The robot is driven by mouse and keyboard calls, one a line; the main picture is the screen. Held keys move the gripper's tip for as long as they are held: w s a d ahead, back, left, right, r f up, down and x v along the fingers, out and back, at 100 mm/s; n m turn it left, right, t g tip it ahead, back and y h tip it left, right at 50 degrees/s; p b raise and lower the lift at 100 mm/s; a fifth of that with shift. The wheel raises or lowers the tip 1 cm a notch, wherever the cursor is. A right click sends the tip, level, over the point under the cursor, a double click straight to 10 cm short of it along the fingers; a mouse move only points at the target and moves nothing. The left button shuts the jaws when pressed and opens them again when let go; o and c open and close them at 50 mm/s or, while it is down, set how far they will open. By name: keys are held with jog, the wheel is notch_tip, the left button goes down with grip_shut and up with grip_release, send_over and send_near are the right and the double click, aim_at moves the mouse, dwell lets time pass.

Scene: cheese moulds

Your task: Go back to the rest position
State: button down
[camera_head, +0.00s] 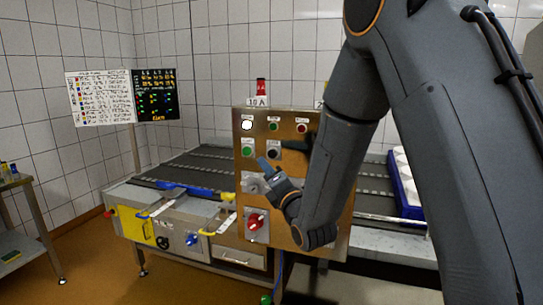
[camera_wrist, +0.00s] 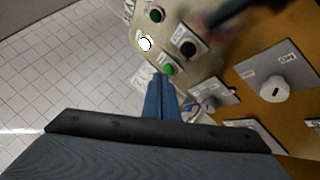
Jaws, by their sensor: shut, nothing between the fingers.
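My gripper (camera_head: 265,166) is in front of the control panel (camera_head: 335,238) in the head view, near a grey rotary switch. In the wrist view its narrow blue fingers (camera_wrist: 160,88) lie together, shut and empty, with the panel's buttons beyond them. A lit white button (camera_head: 247,126) and a green button (camera_head: 247,152) sit at the panel's upper left; in the wrist view the white one (camera_wrist: 145,44) is lit too. A red rotary switch (camera_head: 254,222) is lower on the panel. My arm hides part of the panel's right side.
A conveyor (camera_head: 190,172) runs left of and behind the panel. A blue crate (camera_head: 404,190) with white moulds stands at right, partly behind my arm. A sign board (camera_head: 100,98) stands at left, and a metal table (camera_head: 28,232) at the far left. The floor at front left is clear.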

jog(key=s+d+f+m+g+h, duration=0.4)
jog(key=d+f+m, duration=0.3)
jog(key=m, duration=0.1)
jog(key=s+d+f+m+g+h, duration=0.35)
jog(key=d+f+m+g, duration=0.2)
jog(key=f+m, duration=0.2)
jog(key=s+d+f+m+g, duration=0.2)
jog(key=s+m, duration=0.5)
jog(key=s, duration=0.4)
jog(key=s+d+f+m+g, duration=0.2)
jog(key=s+d+m+g, duration=0.3)
jog(key=s, duration=0.7)
jog(key=shift+f+m+g+h, duration=0.15)
jog(key=shift+m+g+h, duration=0.35)
jog(key=shift+m, duration=0.35)
